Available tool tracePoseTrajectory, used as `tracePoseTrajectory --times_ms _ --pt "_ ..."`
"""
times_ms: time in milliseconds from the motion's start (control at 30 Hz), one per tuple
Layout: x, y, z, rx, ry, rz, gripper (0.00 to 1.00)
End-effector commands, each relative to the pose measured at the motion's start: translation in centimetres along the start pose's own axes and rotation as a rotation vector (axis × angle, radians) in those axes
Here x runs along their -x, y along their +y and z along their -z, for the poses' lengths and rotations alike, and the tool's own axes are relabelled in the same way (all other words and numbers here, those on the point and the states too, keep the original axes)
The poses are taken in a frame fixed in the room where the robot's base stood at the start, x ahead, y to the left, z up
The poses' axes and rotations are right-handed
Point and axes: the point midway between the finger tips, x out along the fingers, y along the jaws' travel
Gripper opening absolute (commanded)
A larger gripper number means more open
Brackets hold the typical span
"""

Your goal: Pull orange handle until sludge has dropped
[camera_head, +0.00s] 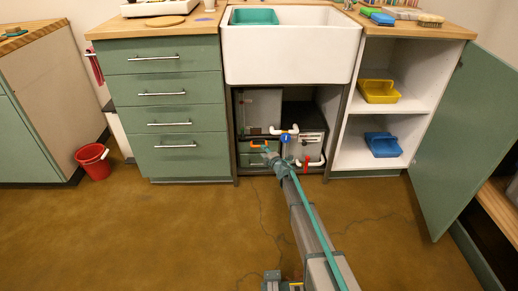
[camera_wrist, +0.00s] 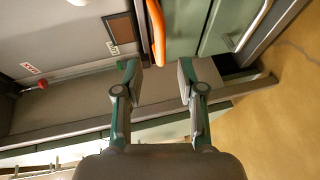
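The orange handle (camera_head: 256,144) is on the grey equipment in the open bay under the sink. In the wrist view the orange handle (camera_wrist: 157,32) is a rounded bar at the top middle. My gripper (camera_wrist: 159,72) is open and empty, its two fingers spread apart. The handle's near end lies just beyond the gap between the fingertips and looks clear of them. In the head view my gripper (camera_head: 269,152) reaches into the front of the bay, close by the handle; its fingers are too small to read there. No sludge can be made out.
A blue round part (camera_head: 285,138), white pipes (camera_head: 313,162) and a red handle (camera_head: 307,162) are right of my gripper. The sink (camera_head: 290,50) is above. Drawers (camera_head: 165,110) stand left, open shelves (camera_head: 375,104) right. A red bucket (camera_head: 93,161) is on the otherwise open floor.

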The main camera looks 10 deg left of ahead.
Motion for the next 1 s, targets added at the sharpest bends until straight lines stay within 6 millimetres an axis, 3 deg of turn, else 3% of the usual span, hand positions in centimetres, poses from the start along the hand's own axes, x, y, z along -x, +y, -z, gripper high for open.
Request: tracePoseTrajectory --times_ms 100,333,767,1000 --pt "-2.6 -0.4 -0.2 0.0 0.0 -0.001 0.39" --pt "-6.1 -0.3 -0.1 -0.001 -0.001 -0.001 0.39" --pt "-7.0 0.0 -0.1 -0.001 -0.002 0.0 0.39" --pt "-7.0 -0.1 -0.1 -0.002 -0.002 0.0 0.0"
